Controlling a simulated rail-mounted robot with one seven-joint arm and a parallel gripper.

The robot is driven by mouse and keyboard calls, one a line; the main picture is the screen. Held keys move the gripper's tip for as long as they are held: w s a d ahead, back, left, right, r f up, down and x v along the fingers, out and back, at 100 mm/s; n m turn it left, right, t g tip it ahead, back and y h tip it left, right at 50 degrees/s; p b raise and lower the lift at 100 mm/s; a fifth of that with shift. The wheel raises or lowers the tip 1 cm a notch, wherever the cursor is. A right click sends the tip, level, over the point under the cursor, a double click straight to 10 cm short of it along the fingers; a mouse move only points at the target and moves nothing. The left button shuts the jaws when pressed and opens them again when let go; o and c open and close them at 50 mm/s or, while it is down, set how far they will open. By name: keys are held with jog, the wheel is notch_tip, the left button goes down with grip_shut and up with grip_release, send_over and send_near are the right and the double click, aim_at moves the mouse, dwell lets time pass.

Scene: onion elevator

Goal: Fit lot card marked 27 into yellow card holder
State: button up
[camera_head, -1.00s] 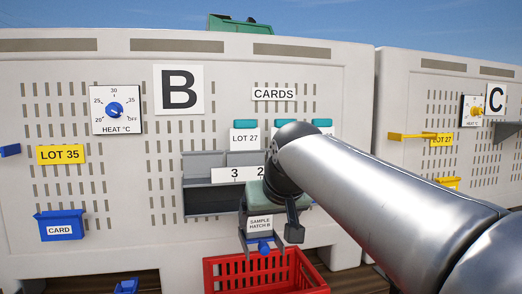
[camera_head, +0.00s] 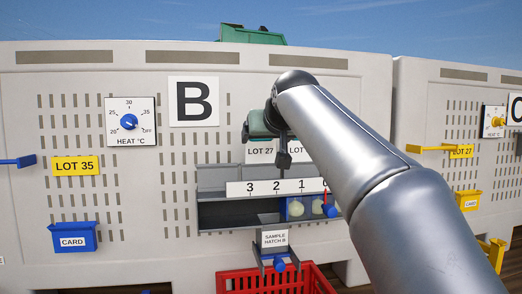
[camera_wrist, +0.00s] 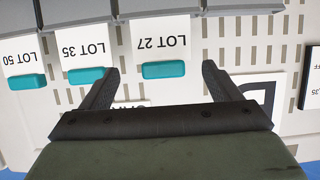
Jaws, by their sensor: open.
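The lot card marked 27 (camera_head: 260,152), white with a teal tab, hangs in the row of cards on wall B. In the wrist view this card (camera_wrist: 165,45) appears upside down, its teal tab between my spread fingertips. My gripper (camera_wrist: 156,80) is open and empty; whether its fingers reach beside the tab or stay in front of it I cannot tell. In the head view my gripper (camera_head: 281,158) is at the cards and hides their tabs. The yellow card holder (camera_head: 468,201) is on wall C at the right, below a yellow LOT 27 sign (camera_head: 461,151).
The LOT 35 card (camera_wrist: 84,52) and LOT 50 card (camera_wrist: 25,58) hang beside it. Below is a grey numbered bin rack (camera_head: 215,217), with a sample hatch and red crate (camera_head: 300,274) lower. A blue card holder (camera_head: 74,238) is at left; a yellow bracket (camera_head: 430,148) juts out at right.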

aim_at(261, 144)
jog(key=p+x, duration=0.2)
jog(key=x, duration=0.5)
jog(key=shift+w+a+f, duration=0.1)
jog(key=shift+w+a, duration=0.05)
jog(key=shift+a, duration=0.1)
jog(key=c, duration=0.8)
